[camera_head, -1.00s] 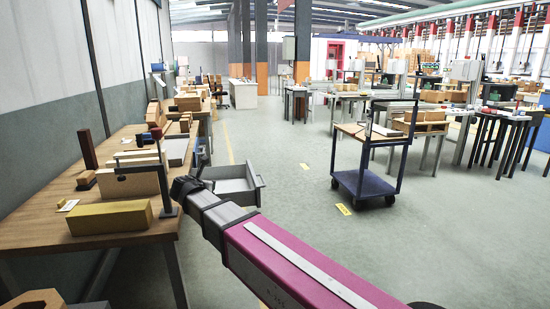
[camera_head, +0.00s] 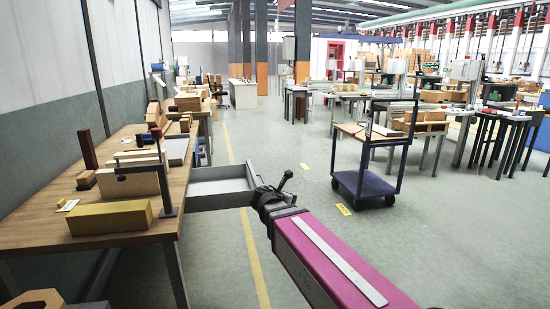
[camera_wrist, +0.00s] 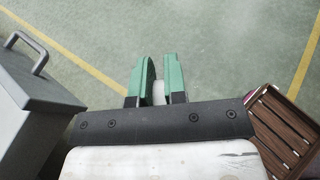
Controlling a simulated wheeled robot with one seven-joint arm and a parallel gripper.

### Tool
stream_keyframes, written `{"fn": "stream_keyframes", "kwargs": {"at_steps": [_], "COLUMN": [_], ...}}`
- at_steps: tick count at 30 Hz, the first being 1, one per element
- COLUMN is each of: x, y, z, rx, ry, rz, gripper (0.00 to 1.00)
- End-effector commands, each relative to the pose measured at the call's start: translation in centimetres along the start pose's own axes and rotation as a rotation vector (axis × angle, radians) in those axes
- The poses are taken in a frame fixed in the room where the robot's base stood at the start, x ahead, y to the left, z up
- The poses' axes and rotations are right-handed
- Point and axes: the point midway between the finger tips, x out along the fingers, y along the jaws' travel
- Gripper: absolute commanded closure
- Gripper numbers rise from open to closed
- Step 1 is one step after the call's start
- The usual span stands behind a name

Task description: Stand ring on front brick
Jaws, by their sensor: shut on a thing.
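A long yellow brick (camera_head: 110,218) lies flat at the near end of the wooden table on the left in the head view. My gripper (camera_head: 284,180) is out over the aisle, right of the table and apart from the brick. In the wrist view its two green fingers (camera_wrist: 156,78) are close together, with a small pale thing (camera_wrist: 159,92) between them. Most of that thing is hidden, so I cannot tell whether it is the ring. No ring shows clearly elsewhere.
A grey open drawer (camera_head: 219,187) juts from the table's right side, close to my gripper; its handle (camera_wrist: 41,52) shows in the wrist view. A blue trolley (camera_head: 365,184) stands to the right. Floor between is clear.

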Motion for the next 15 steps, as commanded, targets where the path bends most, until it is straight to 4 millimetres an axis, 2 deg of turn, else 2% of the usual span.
{"fn": "stream_keyframes", "kwargs": {"at_steps": [1, 6, 12, 15], "x": [0.9, 3.4, 5.0, 5.3], "y": [-2.2, -7.7, -11.7, -12.5], "z": [0.1, 0.2, 0.3, 0.2], "rx": [0.011, 0.045, 0.072, 0.077], "ry": [0.0, -0.001, -0.004, -0.004], "rz": [-0.03, -0.112, -0.173, -0.187], "gripper": [1.0, 1.0, 1.0, 1.0]}}
